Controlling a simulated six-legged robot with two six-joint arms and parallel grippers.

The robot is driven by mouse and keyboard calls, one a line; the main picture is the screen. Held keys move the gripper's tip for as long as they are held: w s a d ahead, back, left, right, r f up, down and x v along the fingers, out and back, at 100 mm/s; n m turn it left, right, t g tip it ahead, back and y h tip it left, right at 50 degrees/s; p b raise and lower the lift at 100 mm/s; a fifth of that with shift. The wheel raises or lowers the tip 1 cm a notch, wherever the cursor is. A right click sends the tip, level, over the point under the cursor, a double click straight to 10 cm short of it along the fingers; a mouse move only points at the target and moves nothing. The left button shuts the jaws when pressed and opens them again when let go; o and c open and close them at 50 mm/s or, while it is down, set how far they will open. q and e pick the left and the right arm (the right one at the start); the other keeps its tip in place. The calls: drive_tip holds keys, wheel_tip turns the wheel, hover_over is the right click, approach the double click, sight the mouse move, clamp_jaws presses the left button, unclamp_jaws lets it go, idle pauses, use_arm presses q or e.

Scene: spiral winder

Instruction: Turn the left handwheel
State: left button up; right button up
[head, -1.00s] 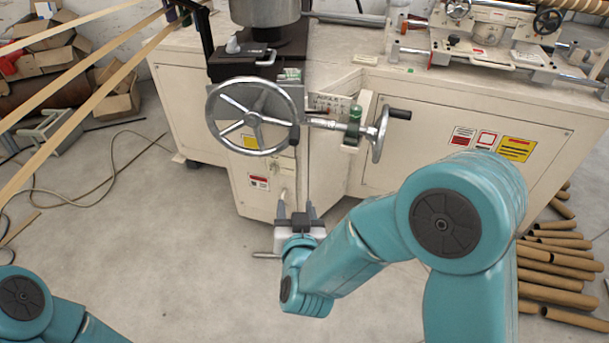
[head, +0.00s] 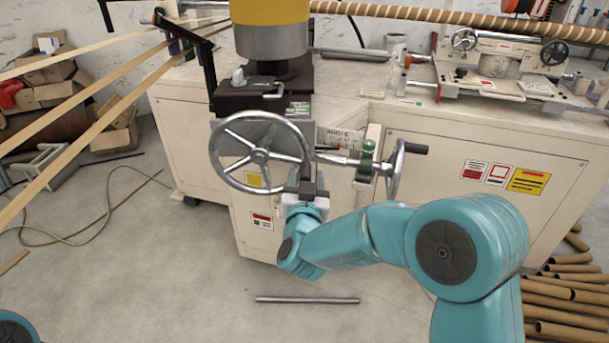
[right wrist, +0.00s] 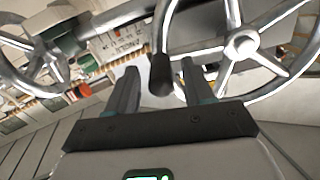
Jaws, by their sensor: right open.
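The left handwheel (head: 260,156) is a large silver spoked wheel on the front of the cream machine. It also shows at the right of the right wrist view (right wrist: 241,44). My right gripper (head: 308,182) is open at the wheel's lower right edge. In the right wrist view its two fingers (right wrist: 158,78) stand on either side of the wheel's black handle (right wrist: 161,76); I cannot tell whether they touch it. In the head view the gripper hides that handle. My left gripper is out of view.
A smaller handwheel (head: 395,172) with a black handle is close on the right, joined to a shaft and green fitting (head: 367,155). A metal rod (head: 307,300) lies on the floor in front. Cardboard tubes (head: 565,310) lie at the lower right. Tan strips cross the left side.

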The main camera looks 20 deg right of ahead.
drive_tip(key=shift+w+d, duration=0.25)
drive_tip(key=shift+w, duration=0.45)
clamp_jaws()
